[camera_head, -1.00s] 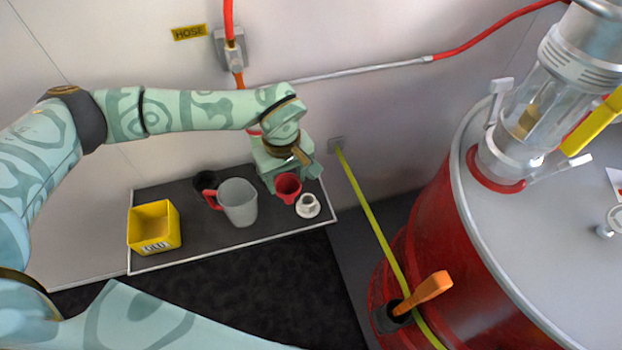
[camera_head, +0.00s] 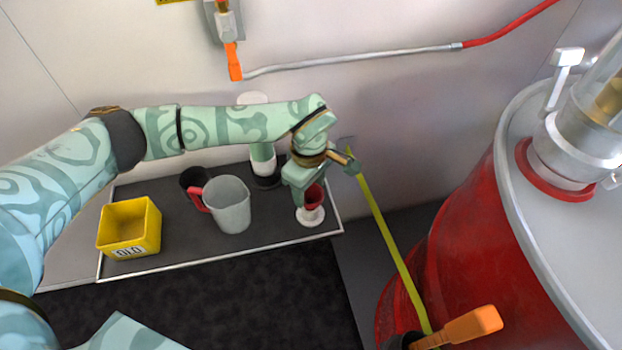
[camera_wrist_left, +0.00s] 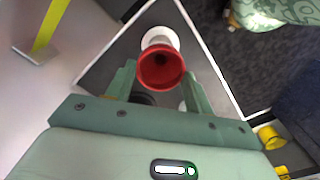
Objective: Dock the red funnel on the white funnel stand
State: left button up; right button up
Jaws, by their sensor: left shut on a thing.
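The red funnel (camera_head: 314,197) is held in my left gripper (camera_head: 305,193), over the white funnel stand (camera_head: 311,217) near the right end of the dark shelf. In the left wrist view the red funnel (camera_wrist_left: 162,68) shows its open mouth between the green fingers of the left gripper (camera_wrist_left: 160,88). Part of the white funnel stand (camera_wrist_left: 160,37) shows just beyond the funnel's rim. The gripper and funnel hide the spout, so I cannot tell whether it touches or sits in the stand. My right gripper is not in view.
On the dark shelf (camera_head: 265,230) stand a grey pitcher (camera_head: 228,205) with a red handle, a dark cup (camera_head: 192,178), a yellow bin (camera_head: 130,228) and a white-and-green bottle (camera_head: 263,158) behind my arm.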

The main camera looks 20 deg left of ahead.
pick_arm(q)
jog(key=shift+f, duration=0.1)
jog(key=shift+p, duration=0.3)
dwell(0.4)
dwell(0.5)
jog(key=shift+f, duration=0.8)
dwell(0.6)
jog(key=o, duration=0.7)
